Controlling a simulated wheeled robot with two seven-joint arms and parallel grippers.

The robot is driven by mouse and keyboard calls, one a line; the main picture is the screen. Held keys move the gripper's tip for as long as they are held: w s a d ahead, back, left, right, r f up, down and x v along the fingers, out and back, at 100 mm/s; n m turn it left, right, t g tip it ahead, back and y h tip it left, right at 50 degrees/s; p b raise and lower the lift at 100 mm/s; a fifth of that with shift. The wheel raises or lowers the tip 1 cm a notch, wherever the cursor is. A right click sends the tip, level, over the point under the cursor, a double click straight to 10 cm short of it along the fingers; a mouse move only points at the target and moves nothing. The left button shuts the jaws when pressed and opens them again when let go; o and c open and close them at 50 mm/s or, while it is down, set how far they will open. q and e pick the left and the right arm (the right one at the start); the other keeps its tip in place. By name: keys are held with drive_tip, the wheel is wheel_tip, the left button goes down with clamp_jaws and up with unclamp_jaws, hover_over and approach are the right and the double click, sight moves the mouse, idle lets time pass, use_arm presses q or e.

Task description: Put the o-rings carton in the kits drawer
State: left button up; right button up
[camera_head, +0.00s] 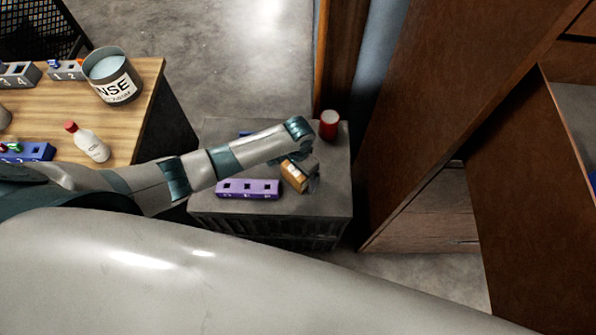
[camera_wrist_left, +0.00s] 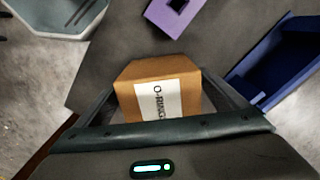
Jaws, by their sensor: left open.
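The o-rings carton (camera_head: 293,177) is a small brown box with a white label, on the grey cabinet top in the head view. In the left wrist view the carton (camera_wrist_left: 158,84) shows its "O-RING" label. My left gripper (camera_head: 301,174) is at the carton, and in the left wrist view its open fingers (camera_wrist_left: 165,95) stand on either side of it. I cannot tell whether they touch it. A brown wooden cabinet with drawer fronts (camera_head: 425,226) stands at the right; no label shows which drawer is for kits. My right gripper is not in view.
A purple block with square holes (camera_head: 248,189) and a red can (camera_head: 329,125) share the grey top (camera_head: 225,130). A blue bin (camera_wrist_left: 278,70) shows in the left wrist view. A wooden table (camera_head: 130,135) at left holds a bottle (camera_head: 90,143) and a labelled tub (camera_head: 112,78).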

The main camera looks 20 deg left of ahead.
use_arm(q)
drive_tip(key=shift+f, duration=0.15)
idle(0.3)
drive_tip(key=c, duration=1.3)
drive_tip(key=shift+o, duration=0.2)
drive_tip(key=shift+w+r, duration=0.1)
drive_tip(key=shift+r, duration=0.7)
wheel_tip(320, 180, up, 2)
drive_tip(key=shift+r+b, duration=0.15)
drive_tip(key=shift+b, duration=0.4)
drive_tip(key=s+d+r+b, duration=0.2)
drive_tip(key=s+d+r, duration=0.2)
drive_tip(key=d+r, duration=0.3)
drive_tip(key=d, duration=0.4)
drive_tip(key=shift+b, duration=0.3)
